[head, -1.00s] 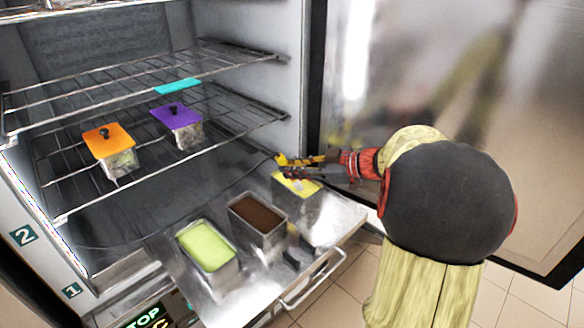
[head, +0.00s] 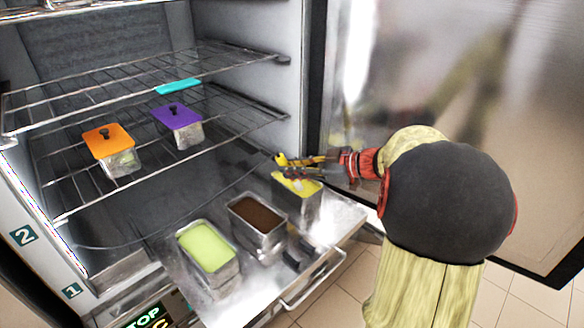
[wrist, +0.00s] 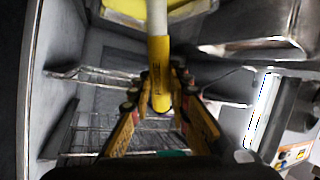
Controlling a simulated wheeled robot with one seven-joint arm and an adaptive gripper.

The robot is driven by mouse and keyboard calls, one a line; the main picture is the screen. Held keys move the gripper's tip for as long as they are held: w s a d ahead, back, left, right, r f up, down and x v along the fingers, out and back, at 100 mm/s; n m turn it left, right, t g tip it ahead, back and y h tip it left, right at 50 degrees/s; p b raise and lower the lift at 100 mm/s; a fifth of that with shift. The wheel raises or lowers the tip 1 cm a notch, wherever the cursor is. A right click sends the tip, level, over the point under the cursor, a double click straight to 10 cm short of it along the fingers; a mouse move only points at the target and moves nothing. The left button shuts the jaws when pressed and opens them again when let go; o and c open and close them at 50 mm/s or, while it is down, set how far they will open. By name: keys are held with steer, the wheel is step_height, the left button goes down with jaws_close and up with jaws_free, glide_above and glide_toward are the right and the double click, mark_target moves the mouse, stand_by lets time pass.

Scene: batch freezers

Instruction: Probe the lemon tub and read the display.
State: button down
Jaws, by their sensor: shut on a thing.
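The lemon tub (head: 309,206), a metal tub with yellow contents, stands at the right end of the pulled-out tray, partly hidden by my gripper. My gripper (head: 286,167) is just above its back edge, shut on a yellow-handled probe (head: 282,158). In the wrist view, the yellow handle (wrist: 160,72) sits between the fingers, and its pale shaft points toward the yellow contents (wrist: 125,11) at the top edge. The shaft's tip is out of view, so I cannot tell whether it is in the contents. No probe reading is legible.
A brown-filled tub (head: 258,243) and a green-filled tub (head: 224,272) stand left of the lemon tub on the metal tray (head: 258,302). Orange-lidded (head: 108,140) and purple-lidded (head: 177,116) tubs sit on a wire shelf. The open freezer door (head: 540,130) stands behind my arm.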

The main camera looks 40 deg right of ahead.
steer(key=shift+r, duration=0.1)
step_height(320, 180, up, 10)
stand_by(1.3)
stand_by(0.5)
